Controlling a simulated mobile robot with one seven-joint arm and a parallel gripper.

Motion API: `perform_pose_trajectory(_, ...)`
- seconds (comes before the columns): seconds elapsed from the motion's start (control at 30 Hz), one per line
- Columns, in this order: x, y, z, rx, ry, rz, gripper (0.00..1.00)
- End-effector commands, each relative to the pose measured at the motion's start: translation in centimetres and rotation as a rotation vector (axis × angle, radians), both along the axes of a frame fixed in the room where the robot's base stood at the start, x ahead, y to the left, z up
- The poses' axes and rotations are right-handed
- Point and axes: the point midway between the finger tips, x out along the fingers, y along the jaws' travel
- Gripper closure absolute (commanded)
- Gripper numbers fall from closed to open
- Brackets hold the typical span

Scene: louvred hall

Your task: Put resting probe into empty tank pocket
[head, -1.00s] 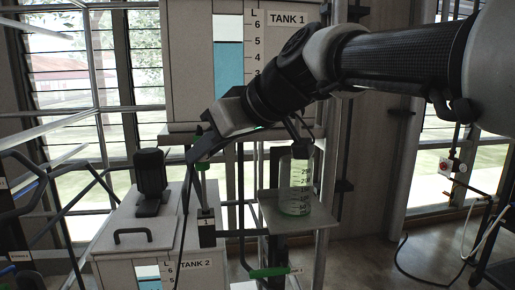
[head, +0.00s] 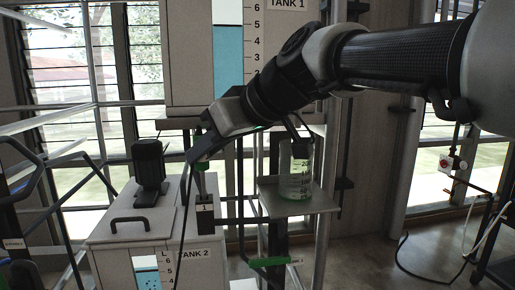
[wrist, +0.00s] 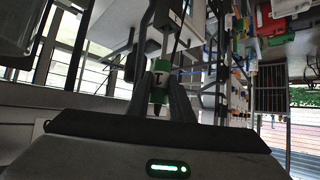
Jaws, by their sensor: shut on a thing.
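My gripper (head: 200,160) reaches down left of the middle in the head view. In the wrist view my gripper (wrist: 160,92) is shut on the probe (wrist: 160,78), by a green collar with a white label. The probe (head: 201,182) shows in the head view as a thin pale shaft under my fingers. Its lower end meets a black block (head: 205,212) marked 1, beside Tank 2; whether the tip is inside it I cannot tell. Tank 2 (head: 130,227) is a light box with a handle and a level scale. Tank 1 (head: 190,60) stands above and behind.
A graduated glass cylinder (head: 295,178) stands on a small shelf (head: 322,204) right of my gripper. A black fixture (head: 149,165) stands on Tank 2's lid. A green handle (head: 268,262) sits low in front. Open floor (head: 370,255) lies to the right.

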Motion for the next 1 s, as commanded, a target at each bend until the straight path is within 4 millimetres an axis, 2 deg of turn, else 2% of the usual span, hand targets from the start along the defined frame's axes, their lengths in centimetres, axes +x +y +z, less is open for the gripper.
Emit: perform_pose_trajectory(1.0,0.0,0.0,-3.5,0.0,0.0,0.0,1.0)
